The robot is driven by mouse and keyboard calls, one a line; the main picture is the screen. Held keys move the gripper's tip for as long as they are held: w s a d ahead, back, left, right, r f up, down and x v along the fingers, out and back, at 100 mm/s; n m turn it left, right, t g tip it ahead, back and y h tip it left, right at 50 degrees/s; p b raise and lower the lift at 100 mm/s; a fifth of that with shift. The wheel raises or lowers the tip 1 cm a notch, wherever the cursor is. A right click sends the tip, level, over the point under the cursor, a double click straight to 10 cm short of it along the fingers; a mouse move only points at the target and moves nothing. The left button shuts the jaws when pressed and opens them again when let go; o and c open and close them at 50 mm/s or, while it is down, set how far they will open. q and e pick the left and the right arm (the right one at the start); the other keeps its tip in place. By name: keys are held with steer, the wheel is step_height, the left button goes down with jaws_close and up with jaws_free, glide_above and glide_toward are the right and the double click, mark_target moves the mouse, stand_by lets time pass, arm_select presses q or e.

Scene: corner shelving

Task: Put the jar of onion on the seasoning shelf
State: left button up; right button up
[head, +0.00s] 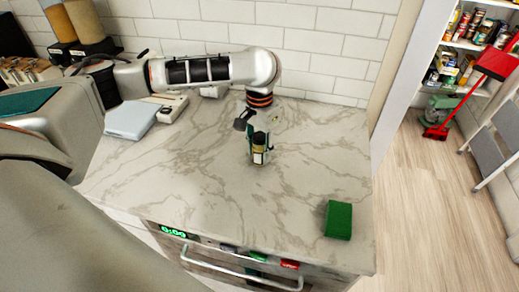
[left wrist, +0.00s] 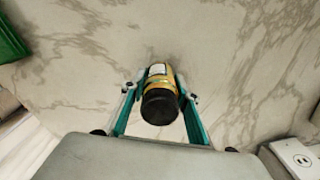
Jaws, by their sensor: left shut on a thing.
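The jar of onion (head: 259,157) is a small jar with a black lid and a yellowish label. It is upright over the middle of the marble counter; whether its base touches the counter I cannot tell. My left gripper (head: 258,141) is shut on it, with a finger on each side. In the left wrist view the jar (left wrist: 160,76) sits between the teal fingers of the left gripper (left wrist: 160,94), black lid toward the camera. My right gripper is not in view.
A green block (head: 338,220) lies near the counter's front right corner. A pale flat box (head: 131,119) lies at the back left, near canisters (head: 85,20) on black stands. The tiled wall (head: 310,45) bounds the back. Stocked pantry shelves (head: 462,45) stand beyond the floor at right.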

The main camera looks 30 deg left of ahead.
arm_select(q)
steer(key=shift+f, duration=0.1)
steer(key=o, duration=1.2)
